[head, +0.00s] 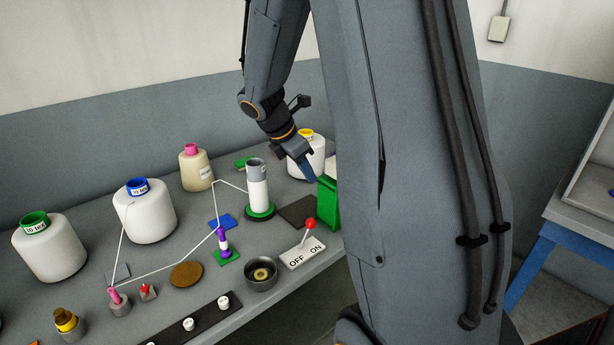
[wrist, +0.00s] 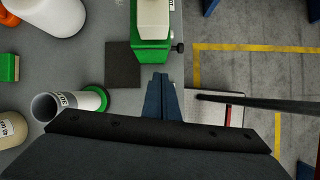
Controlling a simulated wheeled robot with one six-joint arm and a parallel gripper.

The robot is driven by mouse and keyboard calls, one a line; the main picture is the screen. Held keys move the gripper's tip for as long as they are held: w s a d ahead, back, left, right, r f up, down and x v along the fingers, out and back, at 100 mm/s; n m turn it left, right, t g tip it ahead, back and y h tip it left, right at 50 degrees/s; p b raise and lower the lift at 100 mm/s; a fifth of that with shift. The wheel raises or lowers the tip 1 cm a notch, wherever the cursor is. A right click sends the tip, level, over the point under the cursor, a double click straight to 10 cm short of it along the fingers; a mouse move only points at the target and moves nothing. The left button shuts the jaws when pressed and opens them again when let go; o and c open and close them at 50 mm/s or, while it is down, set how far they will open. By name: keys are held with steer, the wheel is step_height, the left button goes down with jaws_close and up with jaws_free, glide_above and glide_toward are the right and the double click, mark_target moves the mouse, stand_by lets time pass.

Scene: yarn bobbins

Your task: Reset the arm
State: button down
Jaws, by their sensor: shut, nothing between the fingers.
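My arm comes down from the top of the head view. My gripper (head: 308,172) is above the right part of the bench, close to a green box-like device (head: 328,203) and a white bobbin with a yellow top (head: 306,155). In the wrist view my gripper (wrist: 161,78) has its blue fingers together, with nothing between them. The fingertips are below the green device (wrist: 152,52) in that picture, beside a dark square mat (wrist: 123,64). I cannot tell their height above the bench.
White bobbins with blue (head: 145,212) and green (head: 49,248) tops stand on the bench (head: 190,320). A tube on a green base (head: 258,190), a red-knobbed switch (head: 303,252) and a dark cup (head: 261,274) are near the arm. White yarn runs between posts. Floor shows beyond the bench edge.

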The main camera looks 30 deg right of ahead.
steer(key=s+a+f+m+y+b, duration=0.1)
steer(key=s+a+f+m+y, duration=0.1)
steer(key=s+a+m, duration=0.2)
steer(key=s+a+f+m+y+b, duration=0.1)
steer(key=s+a+f+m, duration=0.2)
steer(key=a, duration=0.7)
steer(key=s+a+f+m+t+y+b, duration=0.1)
steer(key=s+a+f+m+y, duration=0.1)
steer(key=s+a+m, duration=0.4)
steer(key=shift+s+a+f+m+y+b, duration=0.3)
steer(key=shift+a+f+m+b, duration=0.15)
steer(key=shift+m, duration=1.75)
steer(key=shift+r, duration=0.15)
